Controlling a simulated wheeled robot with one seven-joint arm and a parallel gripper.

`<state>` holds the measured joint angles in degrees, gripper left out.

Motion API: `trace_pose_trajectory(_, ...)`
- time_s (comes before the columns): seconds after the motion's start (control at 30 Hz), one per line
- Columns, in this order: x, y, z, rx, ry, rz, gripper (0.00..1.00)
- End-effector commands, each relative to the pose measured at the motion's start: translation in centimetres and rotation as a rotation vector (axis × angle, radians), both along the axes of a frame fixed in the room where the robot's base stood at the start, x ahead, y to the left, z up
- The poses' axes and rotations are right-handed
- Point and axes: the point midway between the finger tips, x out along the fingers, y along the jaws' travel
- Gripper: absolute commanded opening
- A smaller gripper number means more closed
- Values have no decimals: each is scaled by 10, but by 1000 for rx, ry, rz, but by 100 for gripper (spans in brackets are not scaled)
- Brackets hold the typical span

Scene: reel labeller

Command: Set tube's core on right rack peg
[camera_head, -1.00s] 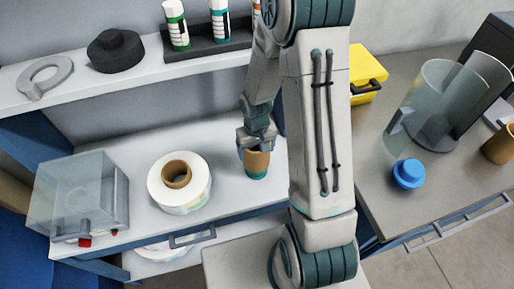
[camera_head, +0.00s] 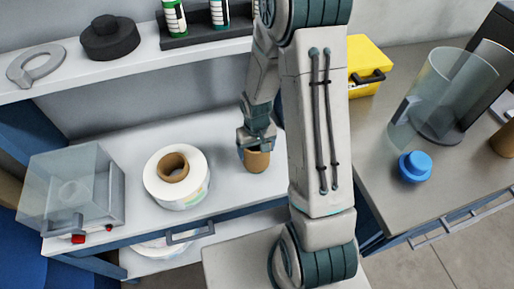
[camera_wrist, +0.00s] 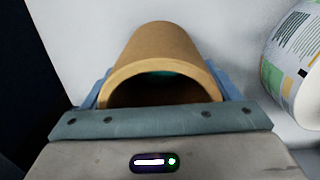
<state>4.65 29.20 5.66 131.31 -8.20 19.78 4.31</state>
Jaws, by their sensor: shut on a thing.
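A brown cardboard core (camera_head: 257,161) stands upright on the white worktop in the middle of the head view. My gripper (camera_head: 256,146) is shut on it from above. In the wrist view the core (camera_wrist: 165,50) fills the middle, with blue fingers on both its sides. A teal part (camera_wrist: 162,75) shows inside the core, so the core seems to be around it. Whether that part is the right rack peg cannot be told, since core and gripper hide it.
Left of the core a white label roll (camera_head: 178,190) lies on the worktop, then a clear box (camera_head: 70,185). A shelf (camera_head: 125,66) runs behind. On the right bench are a clear tube (camera_head: 445,95), a blue knob (camera_head: 415,167), another brown core (camera_head: 503,140) and a yellow case (camera_head: 368,65).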

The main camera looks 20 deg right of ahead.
Motion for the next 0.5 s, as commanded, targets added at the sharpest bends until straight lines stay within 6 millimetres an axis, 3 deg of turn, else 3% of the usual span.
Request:
trace_pose_trajectory(0.47, 0, 0, -9, 0, 0, 0, 58)
trace_pose_trajectory(0.5, 0, 0, -9, 0, 0, 0, 90)
